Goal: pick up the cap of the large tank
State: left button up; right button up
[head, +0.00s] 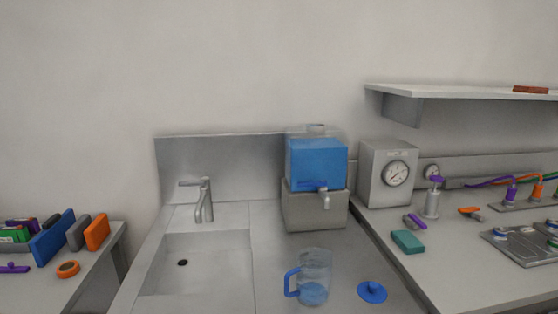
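A large tank (316,164), clear and holding blue liquid, stands on a grey metal block (314,211) at the back of the sink counter. A small tap (324,198) is on its front. Its top edge looks clear, with a small greyish shape (316,128) on top, too small to identify surely. A round blue cap (372,292) with a raised knob lies on the counter at the front right, apart from the tank. Which tank it belongs to cannot be told from looks. Neither of my grippers is in view.
A clear jug (313,277) with a blue handle and some liquid stands left of the blue cap. The sink (195,265) and faucet (204,200) are further left. A gauge box (388,174) and teal block (408,241) sit on the right bench. A shelf (460,92) overhangs there.

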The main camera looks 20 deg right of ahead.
aim_at(372, 292)
jog(key=z, duration=1.3)
